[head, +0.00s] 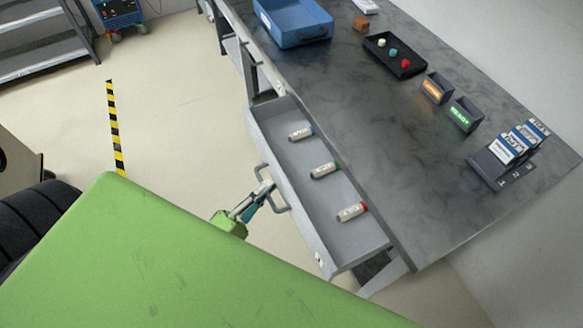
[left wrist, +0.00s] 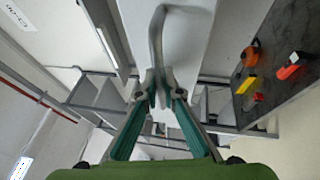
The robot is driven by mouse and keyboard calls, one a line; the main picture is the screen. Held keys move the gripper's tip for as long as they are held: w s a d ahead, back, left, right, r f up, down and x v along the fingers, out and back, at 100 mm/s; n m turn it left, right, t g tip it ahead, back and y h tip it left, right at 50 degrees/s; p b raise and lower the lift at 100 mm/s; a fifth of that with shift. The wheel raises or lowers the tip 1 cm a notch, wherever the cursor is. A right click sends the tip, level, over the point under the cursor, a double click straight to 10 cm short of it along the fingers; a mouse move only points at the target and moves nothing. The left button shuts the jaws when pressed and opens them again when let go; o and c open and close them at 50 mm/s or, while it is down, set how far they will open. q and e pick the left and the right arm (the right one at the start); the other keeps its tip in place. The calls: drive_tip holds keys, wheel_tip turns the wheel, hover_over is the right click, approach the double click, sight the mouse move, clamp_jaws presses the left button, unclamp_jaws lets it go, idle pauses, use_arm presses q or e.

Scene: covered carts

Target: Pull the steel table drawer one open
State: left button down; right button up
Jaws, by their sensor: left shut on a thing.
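The steel table drawer (head: 338,258) stands pulled out from the steel table (head: 370,110) in the head view. Several marker-like cylinders lie inside it, with blue, green and red ends. Its handle (head: 272,187) is on the drawer's front, at the left in the head view. My left gripper (head: 268,187) is shut on this handle. In the left wrist view, the fingertips (left wrist: 158,84) close around the grey bar of the handle (left wrist: 157,40). My right gripper is not in view.
A blue bin (head: 293,38) and a black tray (head: 395,58) with coloured buttons stand on the tabletop. Small signs and a rack (head: 500,160) stand farther right. My green body covers the lower left. Pale floor left of the drawer is clear, with a striped tape line (head: 116,130).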

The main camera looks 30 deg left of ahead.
use_arm(q)
drive_tip(key=s+a, duration=0.5)
drive_tip(key=s, duration=0.2)
drive_tip(key=shift+s+a, duration=0.3)
drive_tip(key=shift+a, duration=0.1)
drive_tip(key=c, duration=2.4)
unclamp_jaws()
drive_tip(key=shift+c, duration=0.2)
drive_tip(key=v, duration=1.2)
